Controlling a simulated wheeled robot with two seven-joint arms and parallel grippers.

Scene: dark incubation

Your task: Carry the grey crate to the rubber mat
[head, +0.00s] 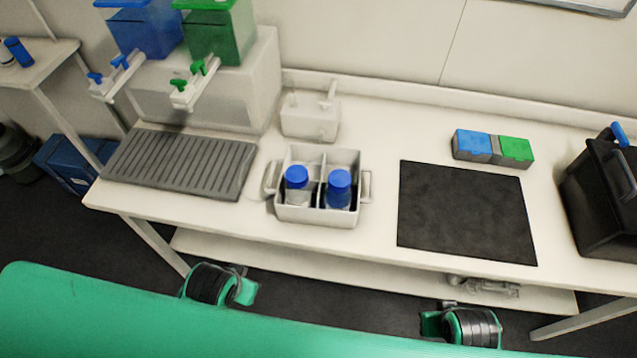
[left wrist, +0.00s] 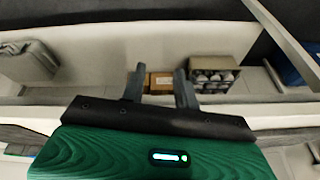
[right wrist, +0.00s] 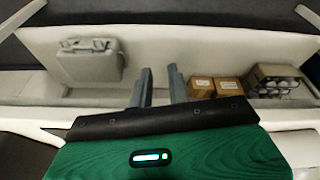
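The grey crate (head: 290,211) stands upright on the white bench, left of the mat. It has a loop handle at each end and a divider. One blue-capped bottle (head: 339,188) is in the right compartment and another (head: 297,185) in the left. The rubber mat (head: 467,212) is black, flat and bare. In the left wrist view my left gripper (left wrist: 160,76) has its fingers apart with nothing between them. In the right wrist view my right gripper (right wrist: 161,77) is also apart and empty. Both are at the bench's front side, clear of the crate, which neither wrist view shows.
A ribbed grey tray (head: 180,163) lies left of the crate, and a white container (head: 310,118) stands behind it. Blue and green boxes (head: 492,148) sit behind the mat. A black bin (head: 603,200) stands at the right. Cartons (right wrist: 202,88) and a grey case (right wrist: 90,65) lie below.

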